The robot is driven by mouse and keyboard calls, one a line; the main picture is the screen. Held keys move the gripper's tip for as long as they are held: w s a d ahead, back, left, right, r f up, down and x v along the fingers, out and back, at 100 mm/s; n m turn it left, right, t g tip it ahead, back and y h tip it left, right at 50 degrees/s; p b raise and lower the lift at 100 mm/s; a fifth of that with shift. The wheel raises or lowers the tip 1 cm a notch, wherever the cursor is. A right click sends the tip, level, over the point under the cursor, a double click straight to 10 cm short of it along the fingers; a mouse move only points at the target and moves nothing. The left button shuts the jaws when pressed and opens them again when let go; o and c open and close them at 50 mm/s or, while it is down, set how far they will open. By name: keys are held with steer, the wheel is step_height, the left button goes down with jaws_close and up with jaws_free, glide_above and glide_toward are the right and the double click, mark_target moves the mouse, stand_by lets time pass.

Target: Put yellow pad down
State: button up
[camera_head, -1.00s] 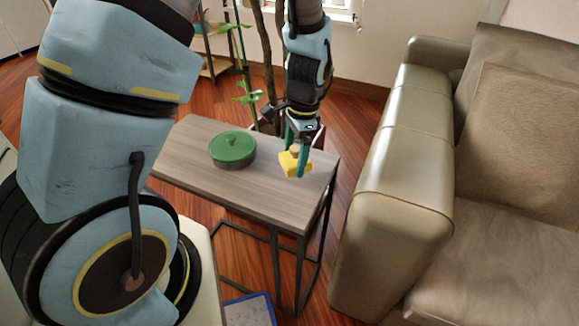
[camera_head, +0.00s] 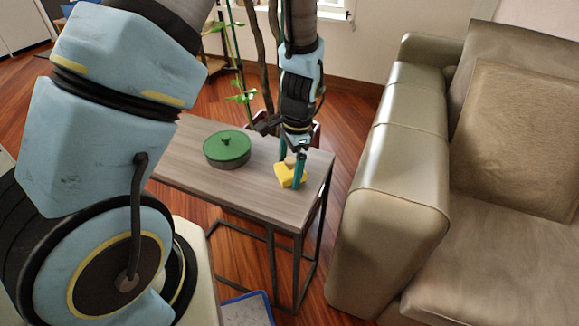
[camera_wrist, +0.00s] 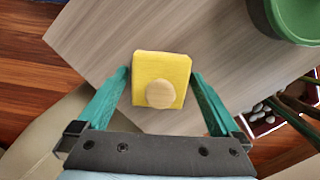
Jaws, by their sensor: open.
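The yellow pad (camera_head: 287,178) is a yellow block with a round wooden knob on top. It appears to rest on the grey wood table (camera_head: 225,188) near its right end. In the wrist view the pad (camera_wrist: 148,66) lies between the two green fingers, with its knob toward me. My gripper (camera_head: 293,174) is open around the pad. In the wrist view narrow gaps show between the fingers of my gripper (camera_wrist: 161,73) and the pad's sides. The pad's underside is hidden.
A green lidded pot (camera_head: 227,147) stands on the table left of the pad; its edge also shows in the wrist view (camera_wrist: 292,22). A beige sofa (camera_head: 395,190) stands to the right, beyond a strip of wooden floor. A plant (camera_head: 240,97) is behind the table.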

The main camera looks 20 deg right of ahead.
steer(key=shift+r, duration=0.1)
steer(key=r, duration=0.4)
steer(key=d+r, duration=0.1)
steer(key=r, duration=0.7)
steer(key=shift+d, duration=0.2)
steer(key=a+r+n, duration=0.2)
steer(key=a+n, duration=0.6)
steer(key=a, duration=0.5)
steer(key=w+a+r+n+t+h, duration=0.1)
steer(key=a+r+n, duration=0.2)
steer(key=a+n, duration=0.5)
steer(key=a, duration=0.5)
steer(key=shift+a+r+t+h, duration=0.15)
steer(key=shift+a+t+h, duration=0.15)
steer(key=shift+a, duration=0.05)
step_height(320, 180, up, 8)
steer(key=p, duration=0.7)
steer(key=shift+p, duration=0.4)
